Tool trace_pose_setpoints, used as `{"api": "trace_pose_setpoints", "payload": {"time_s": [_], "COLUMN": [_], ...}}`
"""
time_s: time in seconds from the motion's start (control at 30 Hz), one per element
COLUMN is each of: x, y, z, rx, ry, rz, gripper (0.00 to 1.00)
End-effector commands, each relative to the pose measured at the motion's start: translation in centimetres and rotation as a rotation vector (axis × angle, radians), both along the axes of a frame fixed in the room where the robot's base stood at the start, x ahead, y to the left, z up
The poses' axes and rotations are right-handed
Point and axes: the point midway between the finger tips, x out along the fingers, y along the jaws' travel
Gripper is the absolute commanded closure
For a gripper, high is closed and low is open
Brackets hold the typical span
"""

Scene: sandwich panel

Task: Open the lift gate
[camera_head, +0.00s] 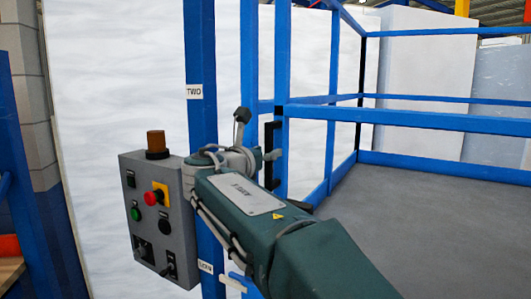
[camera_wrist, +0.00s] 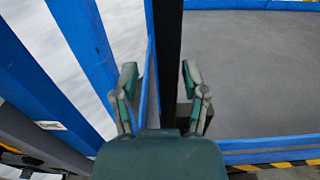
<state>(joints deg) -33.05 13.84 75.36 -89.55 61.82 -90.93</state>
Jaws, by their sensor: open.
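The lift gate appears to be the blue rail frame (camera_head: 400,119) in the head view, beside blue uprights, but its exact edges are hard to tell. A black vertical bar (camera_head: 268,145) is on the blue upright near my gripper (camera_head: 258,134). In the wrist view, my gripper (camera_wrist: 160,78) is open, with one finger on each side. The black bar (camera_wrist: 168,50) and a thin blue edge (camera_wrist: 151,70) show between the fingers. I cannot tell whether the fingers touch the bar. My arm hides part of the lower frame.
A grey control box (camera_head: 155,215) with a red emergency button, a green button and an amber lamp hangs left of my arm. A blue post (camera_head: 201,60) labelled TWO stands beside it. Open grey platform floor (camera_head: 430,210) lies right, behind the rails.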

Motion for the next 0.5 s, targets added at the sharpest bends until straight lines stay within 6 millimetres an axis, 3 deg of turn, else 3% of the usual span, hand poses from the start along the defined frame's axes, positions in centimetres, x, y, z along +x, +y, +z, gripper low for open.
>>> {"api": "trace_pose_setpoints", "payload": {"time_s": [0.2,0.23,0.33,0.37,0.5], "x": [0.05,0.05,0.05,0.05,0.07], "y": [-0.3,-0.28,-0.15,-0.1,0.0], "z": [0.08,0.07,0.04,0.03,-0.02], "rx": [0.002,0.002,0.001,0.001,0.0], "ry": [-0.001,-0.001,0.0,0.0,0.0], "rz": [-0.001,-0.001,-0.001,-0.001,-0.001], "gripper": [0.43,0.47,0.92,1.0,1.0]}}
